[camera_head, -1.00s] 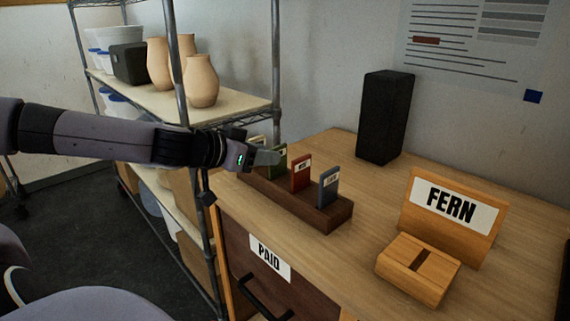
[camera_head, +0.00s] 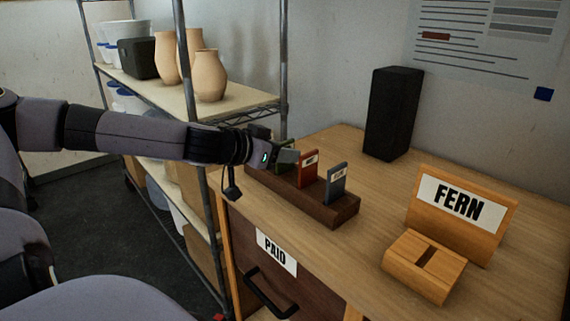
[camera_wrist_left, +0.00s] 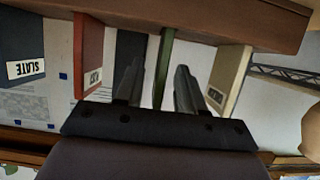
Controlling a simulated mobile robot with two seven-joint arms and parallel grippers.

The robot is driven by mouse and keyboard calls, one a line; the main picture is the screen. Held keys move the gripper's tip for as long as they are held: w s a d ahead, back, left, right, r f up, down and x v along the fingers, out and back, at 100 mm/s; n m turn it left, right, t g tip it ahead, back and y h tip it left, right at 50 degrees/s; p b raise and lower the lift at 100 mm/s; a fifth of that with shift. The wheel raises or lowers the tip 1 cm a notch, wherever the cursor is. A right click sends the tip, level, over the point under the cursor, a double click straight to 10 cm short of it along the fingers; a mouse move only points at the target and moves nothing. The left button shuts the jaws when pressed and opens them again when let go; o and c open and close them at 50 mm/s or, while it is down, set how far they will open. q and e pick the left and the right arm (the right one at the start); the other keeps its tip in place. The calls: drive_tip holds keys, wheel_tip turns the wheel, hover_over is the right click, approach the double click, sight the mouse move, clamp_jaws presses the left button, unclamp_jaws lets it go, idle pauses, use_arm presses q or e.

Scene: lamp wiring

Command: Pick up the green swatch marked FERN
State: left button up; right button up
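The green swatch (camera_head: 284,142) stands at the left part of the dark wooden rack (camera_head: 325,211), mostly hidden behind my left gripper (camera_head: 286,156) in the head view. In the left wrist view the green swatch (camera_wrist_left: 164,68) shows edge-on between the two fingers of the left gripper (camera_wrist_left: 160,88), which is open. Gaps show on both sides of the swatch. Its label cannot be read. A red swatch (camera_head: 307,169) and a blue SLATE swatch (camera_head: 336,184) stand farther right in the rack. My right gripper is not in view.
A cream swatch (camera_wrist_left: 230,78) stands beside the green one. A wooden stand with a FERN sign (camera_head: 462,199) and slotted block (camera_head: 425,266) is at the right. A black speaker-like box (camera_head: 392,113) stands behind. A wire shelf (camera_head: 240,107) with vases is left.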

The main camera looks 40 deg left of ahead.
use_arm(q)
drive_tip(key=shift+w+f+b, duration=0.4)
drive_tip(key=shift+w+b, duration=0.05)
drive_tip(key=shift+w, duration=0.15)
drive_tip(key=shift+w+d+f+b, duration=0.15)
drive_tip(key=shift+w+b, duration=0.2)
drive_tip(key=shift+w, duration=0.3)
clamp_jaws()
